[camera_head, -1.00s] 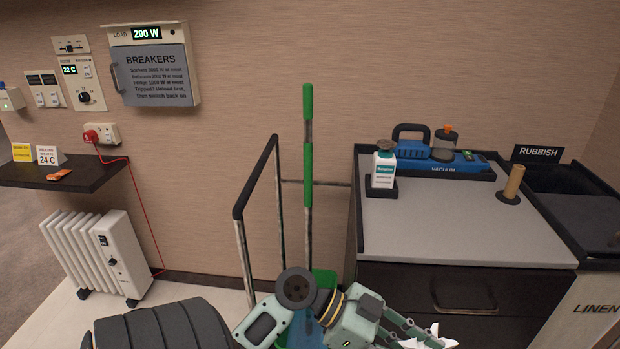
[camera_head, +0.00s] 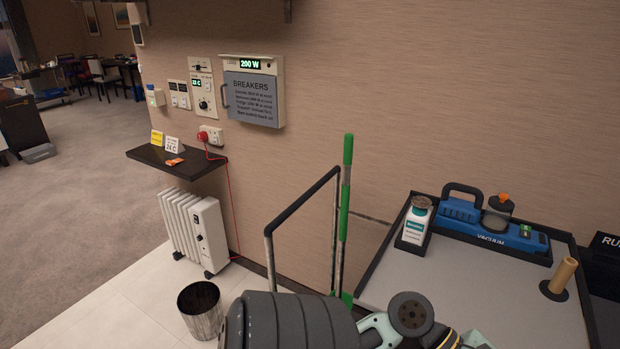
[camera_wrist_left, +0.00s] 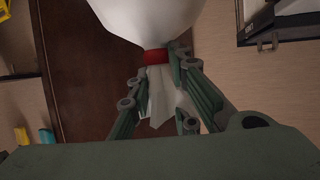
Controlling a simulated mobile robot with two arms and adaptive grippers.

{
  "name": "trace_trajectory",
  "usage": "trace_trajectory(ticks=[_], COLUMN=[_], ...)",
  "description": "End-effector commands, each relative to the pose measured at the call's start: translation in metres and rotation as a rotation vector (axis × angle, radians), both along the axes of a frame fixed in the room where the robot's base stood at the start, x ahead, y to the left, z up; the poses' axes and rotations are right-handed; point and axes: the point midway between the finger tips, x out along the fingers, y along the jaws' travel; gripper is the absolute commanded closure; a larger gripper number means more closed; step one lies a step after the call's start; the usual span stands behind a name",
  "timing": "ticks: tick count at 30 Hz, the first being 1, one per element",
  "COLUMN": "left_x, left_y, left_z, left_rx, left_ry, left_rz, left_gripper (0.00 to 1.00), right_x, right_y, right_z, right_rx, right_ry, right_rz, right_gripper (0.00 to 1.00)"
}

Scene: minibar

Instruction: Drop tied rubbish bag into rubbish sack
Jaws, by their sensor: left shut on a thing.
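The tied rubbish bag (camera_wrist_left: 150,18) is white with a red tie (camera_wrist_left: 157,56). In the left wrist view, my left gripper (camera_wrist_left: 160,72) is shut on its gathered neck, just below the tie. The bag's body runs out of the top of that view. In the head view, my left arm shows at the bottom, but its gripper and the bag are out of the picture. The black rubbish sign (camera_head: 609,246) is cut off at the right edge, with part of the dark rubbish compartment (camera_head: 606,308) below it. My right gripper is in neither current view.
A green-handled pole (camera_head: 346,190) stands beside a black-railed frame (camera_head: 300,205). A metal bin (camera_head: 200,312) and white radiator (camera_head: 197,230) stand left.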

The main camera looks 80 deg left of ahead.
Motion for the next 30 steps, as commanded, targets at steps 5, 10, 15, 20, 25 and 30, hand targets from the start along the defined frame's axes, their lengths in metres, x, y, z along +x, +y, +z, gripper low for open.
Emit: trace_trajectory(ticks=[5,10,15,20,25,30], left_x=[0.0,0.0,0.0,0.0,0.002,0.002], left_y=[0.0,0.0,0.0,0.001,0.002,0.001], left_z=[0.057,0.091,0.116,0.119,0.12,0.12], left_rx=[-0.001,-0.001,-0.001,0.009,0.012,0.01], left_ry=[-0.002,-0.002,-0.002,-0.004,-0.011,-0.013], left_rz=[0.0,0.0,0.0,-0.003,-0.003,-0.005], left_gripper=[1.0,1.0,1.0,1.0,1.0,1.0], right_x=[-0.006,-0.006,-0.005,-0.001,0.0,0.0], right_y=[0.0,0.0,0.0,0.0,-0.001,-0.001], right_z=[0.056,0.09,0.114,0.119,0.118,0.118], right_rx=[0.0,0.0,0.0,0.0,-0.001,-0.001], right_ry=[0.008,0.01,0.008,0.003,0.001,0.001], right_rz=[0.001,0.002,0.002,0.002,0.002,0.002], right_gripper=[0.6,0.6,0.6,0.6,0.6,0.6])
